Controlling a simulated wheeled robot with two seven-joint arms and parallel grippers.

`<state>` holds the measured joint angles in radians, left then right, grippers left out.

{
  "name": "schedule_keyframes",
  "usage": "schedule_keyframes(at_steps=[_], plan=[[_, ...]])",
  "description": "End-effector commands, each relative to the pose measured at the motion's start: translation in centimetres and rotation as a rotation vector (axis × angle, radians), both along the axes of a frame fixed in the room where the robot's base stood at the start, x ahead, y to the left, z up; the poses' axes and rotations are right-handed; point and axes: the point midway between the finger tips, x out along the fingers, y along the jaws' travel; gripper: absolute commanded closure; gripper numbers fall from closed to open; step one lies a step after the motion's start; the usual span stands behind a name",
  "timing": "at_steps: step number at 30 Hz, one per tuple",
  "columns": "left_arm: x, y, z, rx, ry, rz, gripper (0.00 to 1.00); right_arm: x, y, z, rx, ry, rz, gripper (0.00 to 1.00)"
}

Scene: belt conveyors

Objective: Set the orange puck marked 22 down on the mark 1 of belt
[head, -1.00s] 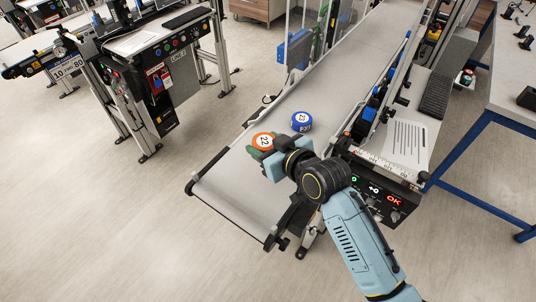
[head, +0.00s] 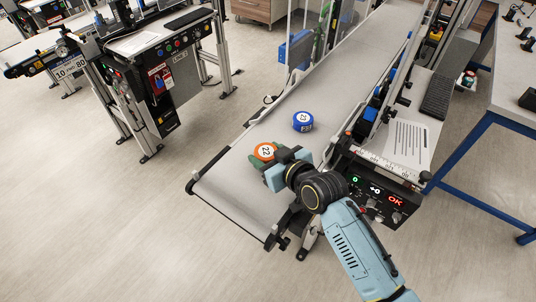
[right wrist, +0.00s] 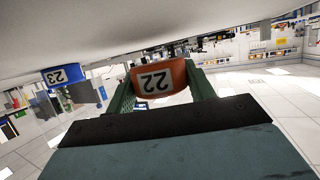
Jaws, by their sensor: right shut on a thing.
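The orange puck marked 22 (head: 265,151) is between the green fingers of my right gripper (head: 264,158), over the near part of the grey belt (head: 238,180). In the right wrist view the puck (right wrist: 160,80) is clasped between both fingers, its 22 label upside down in that picture. I cannot tell whether the puck touches the belt. A blue puck marked 23 (head: 303,121) stands on the belt farther up and to the right, apart from the gripper; it also shows in the right wrist view (right wrist: 57,76). No mark 1 is readable on the belt. My left gripper is not in view.
A blue-legged table (head: 505,90) is at the right. Another line with a screen and buttons (head: 160,60) is at the upper left. The belt's near end is clear.

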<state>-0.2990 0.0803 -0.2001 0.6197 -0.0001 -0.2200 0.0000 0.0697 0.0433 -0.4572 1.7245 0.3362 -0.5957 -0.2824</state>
Motion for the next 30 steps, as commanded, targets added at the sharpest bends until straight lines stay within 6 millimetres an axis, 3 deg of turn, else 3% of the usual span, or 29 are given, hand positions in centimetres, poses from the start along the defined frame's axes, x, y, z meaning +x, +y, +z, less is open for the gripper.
schedule_keyframes(at_steps=[1,2,7,15,20,30], plan=[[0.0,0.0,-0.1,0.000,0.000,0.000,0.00,-0.3,0.0,-1.1,-0.009,0.018,0.002,0.74],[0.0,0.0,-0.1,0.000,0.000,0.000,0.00,-0.4,-0.1,-1.2,-0.011,0.020,0.002,0.45],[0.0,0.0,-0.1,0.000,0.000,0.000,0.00,-0.5,-0.1,-1.4,-0.013,0.023,0.003,0.25],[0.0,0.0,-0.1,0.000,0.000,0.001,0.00,-0.5,-0.1,-1.4,-0.013,0.025,0.004,0.25],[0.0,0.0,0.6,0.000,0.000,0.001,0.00,-0.5,-0.1,0.1,-0.012,0.024,0.003,0.25],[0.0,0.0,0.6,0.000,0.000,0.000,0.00,-5.2,-3.5,2.7,-0.011,0.017,0.003,0.25]])
